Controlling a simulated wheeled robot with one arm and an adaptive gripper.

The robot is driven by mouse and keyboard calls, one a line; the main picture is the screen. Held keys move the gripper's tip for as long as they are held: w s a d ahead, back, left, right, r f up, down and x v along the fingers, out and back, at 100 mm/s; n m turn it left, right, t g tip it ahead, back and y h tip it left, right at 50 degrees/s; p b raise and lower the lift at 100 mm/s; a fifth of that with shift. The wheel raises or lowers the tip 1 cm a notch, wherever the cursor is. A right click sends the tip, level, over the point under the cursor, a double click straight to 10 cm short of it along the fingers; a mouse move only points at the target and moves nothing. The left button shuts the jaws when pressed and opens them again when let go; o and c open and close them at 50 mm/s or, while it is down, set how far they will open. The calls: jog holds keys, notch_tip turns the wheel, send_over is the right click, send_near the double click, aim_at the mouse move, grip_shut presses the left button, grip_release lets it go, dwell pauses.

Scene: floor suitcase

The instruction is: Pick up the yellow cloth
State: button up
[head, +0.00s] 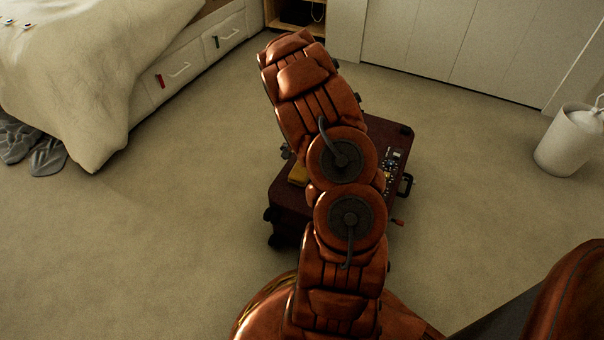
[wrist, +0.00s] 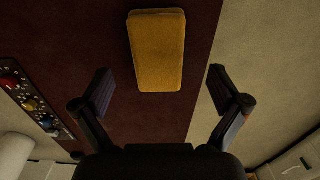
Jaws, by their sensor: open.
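The yellow cloth (wrist: 157,50) is a folded, block-like rectangle lying on the dark red suitcase (wrist: 100,35). In the wrist view it is at the top centre, ahead of my gripper (wrist: 161,90) and roughly in line with the gap between the fingers. My gripper is open and empty, with the fingers apart and not touching the cloth. In the head view, the suitcase (head: 290,220) lies flat on the floor. A small part of the cloth (head: 298,175) shows at the left of my arm. My arm hides the rest of it, and my gripper cannot be made out there.
Small items, with a red one among them (wrist: 10,80), sit along the suitcase's side strip. A bed (head: 90,70) with drawers stands at the left, with grey fabric (head: 45,157) on the floor beside it. A white bin (head: 568,142) stands at the right. Carpet around the suitcase is clear.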

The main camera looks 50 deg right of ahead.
jog(key=f, duration=0.1)
jog(key=f+b, duration=0.2)
jog(key=f, duration=0.1)
jog(key=shift+d, duration=0.35)
jog(key=shift+f, duration=0.5)
jog(key=c, duration=1.2)
jog(key=shift+r, duration=0.5)
jog(key=r+p, duration=0.1)
jog(key=s+r+p, duration=0.1)
jog(key=r, duration=0.1)
jog(key=shift+d, duration=0.2)
jog(key=s+d+p, duration=0.1)
jog(key=s+d, duration=0.1)
jog(key=s, duration=0.2)
jog(key=s+d+p, duration=0.1)
jog(key=s+d, duration=0.1)
jog(key=s, duration=0.3)
jog(key=s+d+r+p, duration=0.1)
jog(key=s+d+p, duration=0.1)
jog(key=s, duration=0.2)
jog(key=shift+s+d, duration=0.25)
